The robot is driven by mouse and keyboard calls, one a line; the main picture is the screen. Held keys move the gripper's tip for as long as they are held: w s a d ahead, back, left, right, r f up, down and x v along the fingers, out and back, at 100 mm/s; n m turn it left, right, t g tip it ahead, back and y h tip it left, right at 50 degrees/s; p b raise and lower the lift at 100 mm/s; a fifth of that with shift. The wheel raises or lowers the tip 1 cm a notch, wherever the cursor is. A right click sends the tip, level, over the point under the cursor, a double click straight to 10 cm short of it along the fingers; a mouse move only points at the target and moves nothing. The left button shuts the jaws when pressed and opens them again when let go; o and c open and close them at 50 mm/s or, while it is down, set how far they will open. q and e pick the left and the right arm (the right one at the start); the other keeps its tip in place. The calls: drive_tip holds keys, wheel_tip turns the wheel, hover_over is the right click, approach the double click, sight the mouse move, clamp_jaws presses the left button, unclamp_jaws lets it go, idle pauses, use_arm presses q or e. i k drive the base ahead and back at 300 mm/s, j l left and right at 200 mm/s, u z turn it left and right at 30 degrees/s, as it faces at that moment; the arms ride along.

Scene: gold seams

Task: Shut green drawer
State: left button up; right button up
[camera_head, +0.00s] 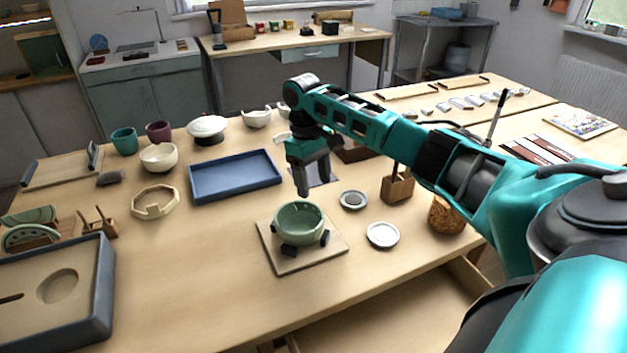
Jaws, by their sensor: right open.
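A grey-green drawer front (311,54) shows under the far workbench; I cannot tell whether it is fully in. Nearer to me, a wooden drawer (400,312) stands pulled out below the front edge of the table; its inside is pale wood, and its front panel is out of view, so its colour is hidden. My right gripper (303,188) points down, open and empty, just behind and above a green bowl (299,222). It is well apart from both drawers. My left gripper is not in view.
The green bowl sits on a square board (276,264) with dark blocks around it. A blue tray (236,193), a white dish (382,235), a wooden block (397,190) and a cork piece (446,214) stand nearby. The table's front middle is clear.

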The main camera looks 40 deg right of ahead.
sight(423, 312)
drive_tip(key=k+j, duration=0.75)
drive_tip(key=j, duration=0.2)
